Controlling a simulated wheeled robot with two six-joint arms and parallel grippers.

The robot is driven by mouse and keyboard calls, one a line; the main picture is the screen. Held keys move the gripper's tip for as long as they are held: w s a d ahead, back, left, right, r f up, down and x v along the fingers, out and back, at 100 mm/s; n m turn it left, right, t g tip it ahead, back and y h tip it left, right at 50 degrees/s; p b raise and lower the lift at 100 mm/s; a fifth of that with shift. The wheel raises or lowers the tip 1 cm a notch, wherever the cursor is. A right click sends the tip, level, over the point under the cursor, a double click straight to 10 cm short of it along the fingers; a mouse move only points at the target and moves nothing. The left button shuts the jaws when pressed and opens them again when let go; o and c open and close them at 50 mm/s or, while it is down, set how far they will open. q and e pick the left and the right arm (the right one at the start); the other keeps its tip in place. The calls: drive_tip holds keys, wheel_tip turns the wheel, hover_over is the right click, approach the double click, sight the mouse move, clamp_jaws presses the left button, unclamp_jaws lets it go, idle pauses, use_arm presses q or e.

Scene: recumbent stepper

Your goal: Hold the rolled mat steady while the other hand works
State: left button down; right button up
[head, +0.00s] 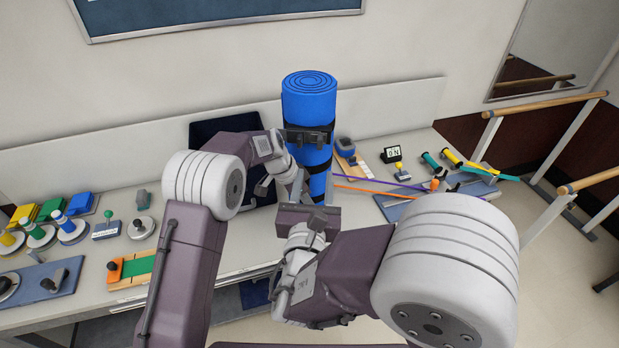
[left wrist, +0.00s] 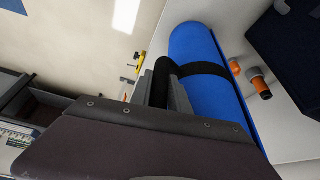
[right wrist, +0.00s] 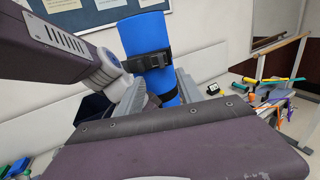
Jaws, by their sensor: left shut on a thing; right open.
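The blue rolled mat (head: 309,104) stands upright on the table against the back wall, with a black strap and buckle (head: 308,136) around its upper half and another dark band lower down. My left gripper (head: 302,190) is at the mat's lower side, partly hidden. In the left wrist view it is shut beside the mat (left wrist: 210,95), with a black piece between the fingers. My right gripper (head: 314,178) is open in front of the mat; in the right wrist view its fingers lie either side of the mat (right wrist: 148,35), below the buckle. Contact there cannot be told.
The table (head: 225,240) holds several coloured pegs on discs (head: 70,228) at the left. A small display (head: 391,154) and coloured bands (head: 375,183) are at the right. Wooden parallel bars (head: 545,107) stand beyond.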

sight(320, 145)
drive_tip(key=w, duration=0.4)
drive_tip(key=w+d, duration=0.1)
drive_tip(key=w, duration=0.7)
drive_tip(key=shift+d, duration=0.15)
drive_tip(key=shift+c, duration=0.3)
clamp_jaws()
idle(0.8)
